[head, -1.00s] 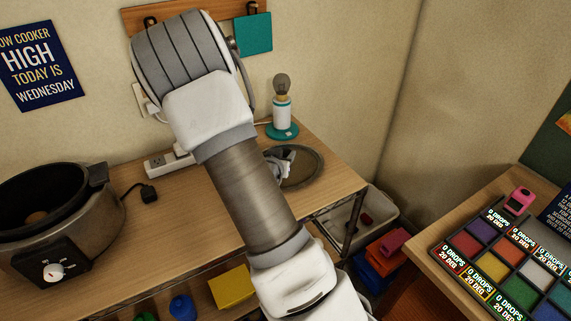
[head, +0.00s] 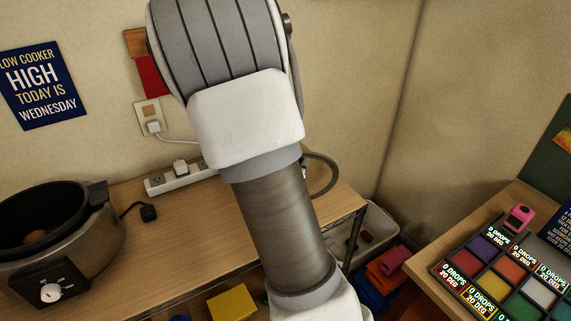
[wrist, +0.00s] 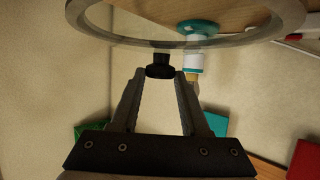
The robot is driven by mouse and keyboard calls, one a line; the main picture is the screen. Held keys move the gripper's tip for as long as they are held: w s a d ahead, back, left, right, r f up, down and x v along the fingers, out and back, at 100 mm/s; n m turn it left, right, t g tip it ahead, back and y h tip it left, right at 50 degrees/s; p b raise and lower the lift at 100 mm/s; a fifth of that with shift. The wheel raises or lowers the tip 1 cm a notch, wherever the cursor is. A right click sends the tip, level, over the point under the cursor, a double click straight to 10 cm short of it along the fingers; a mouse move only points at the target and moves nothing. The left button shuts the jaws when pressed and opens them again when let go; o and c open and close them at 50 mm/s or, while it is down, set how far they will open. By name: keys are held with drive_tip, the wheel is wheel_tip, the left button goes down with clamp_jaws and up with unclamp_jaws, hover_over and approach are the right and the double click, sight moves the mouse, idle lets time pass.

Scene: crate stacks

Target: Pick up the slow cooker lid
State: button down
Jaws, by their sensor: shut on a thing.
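The slow cooker lid (head: 333,178) shows at its right rim in the head view; my arm hides the rest. In the wrist view the clear lid with its grey rim (wrist: 118,38) spans the top, and its black knob (wrist: 160,71) is between my fingertips. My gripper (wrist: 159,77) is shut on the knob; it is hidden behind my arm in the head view. The slow cooker (head: 92,245) stands uncovered at the left of the wooden table, with something brown inside its dark pot.
A power strip (head: 180,178) and a black plug (head: 148,213) lie on the table. A lamp with a teal base (wrist: 199,27) shows beyond the lid. A pale bin (head: 385,225) stands right of the table. A second table holds a coloured tile board (head: 489,287).

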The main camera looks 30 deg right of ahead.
drive_tip(key=shift+s+d+r, duration=0.15)
drive_tip(key=shift+s+r, duration=0.45)
drive_tip(key=shift+s, duration=0.25)
drive_tip(key=shift+s+r+b, duration=0.1)
drive_tip(key=shift+s+b, duration=0.25)
drive_tip(key=s+r+b, duration=0.1)
drive_tip(key=b, duration=0.1)
drive_tip(key=s+b, duration=0.1)
drive_tip(key=b, duration=0.1)
drive_tip(key=s+r+b, duration=0.1)
drive_tip(key=s+b, duration=0.1)
drive_tip(key=shift+d+r, duration=0.3)
drive_tip(key=shift+d, duration=0.05)
